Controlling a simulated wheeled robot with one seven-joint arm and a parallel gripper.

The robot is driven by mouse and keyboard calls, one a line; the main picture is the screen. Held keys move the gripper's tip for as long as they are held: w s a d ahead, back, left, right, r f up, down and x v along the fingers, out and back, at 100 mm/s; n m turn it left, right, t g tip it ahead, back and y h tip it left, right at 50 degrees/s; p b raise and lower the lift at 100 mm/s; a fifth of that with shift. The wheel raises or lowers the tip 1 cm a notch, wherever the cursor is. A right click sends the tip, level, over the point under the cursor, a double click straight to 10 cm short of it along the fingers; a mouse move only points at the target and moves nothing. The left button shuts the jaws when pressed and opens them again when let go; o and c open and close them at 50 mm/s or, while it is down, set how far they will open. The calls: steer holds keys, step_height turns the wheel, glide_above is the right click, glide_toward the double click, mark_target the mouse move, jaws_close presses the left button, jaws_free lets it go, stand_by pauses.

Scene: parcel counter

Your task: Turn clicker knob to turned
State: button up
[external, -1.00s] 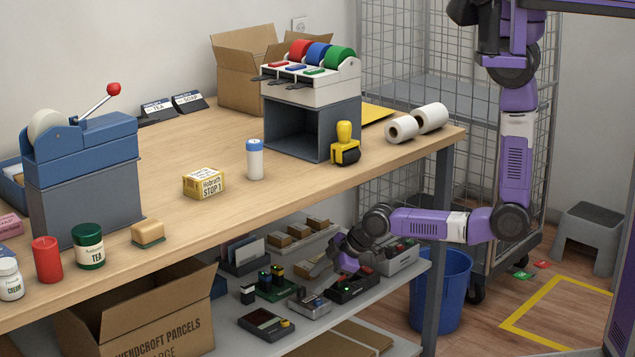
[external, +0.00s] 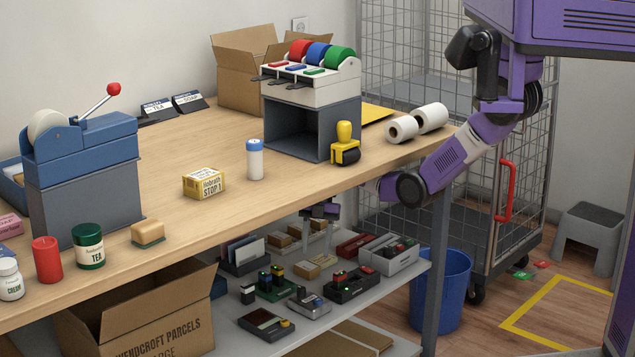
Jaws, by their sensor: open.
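A small silver-grey device with a dark top (external: 310,304) lies near the front of the lower shelf. It looks like the clicker, but its knob is too small to make out, so I cannot tell how it is turned. My gripper (external: 319,240) hangs just under the tabletop edge, above the back part of the shelf. It points down, its fingers are apart and empty, and it is clear of the silver device. The tabletop hides part of my wrist.
The lower shelf (external: 222,340) also holds a black tray with small devices (external: 352,288), a green board (external: 276,289), a dark card-reader-like box (external: 265,322), a grey bin (external: 392,255) and a red tool (external: 357,245). The wooden tabletop (external: 225,225) overhangs it. A blue waste bin (external: 440,290) stands right.

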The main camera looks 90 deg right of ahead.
glide_above(302, 288)
steer(key=d, duration=0.3)
steer(key=shift+s+a+r+p, duration=0.1)
steer(key=shift+s+a+p, duration=0.05)
steer(key=shift+s+p, duration=0.3)
steer(key=b+x, duration=0.1)
steer(key=x, duration=0.2)
steer(key=shift+w+a+f, duration=0.1)
steer(key=shift+a+f, duration=0.1)
steer(key=shift+f, duration=0.15)
steer(key=shift+w+a+f, duration=0.1)
steer(key=shift+a+f, duration=0.15)
steer(key=shift+f, duration=0.35)
steer(key=shift+c, duration=0.3)
jaws_close()
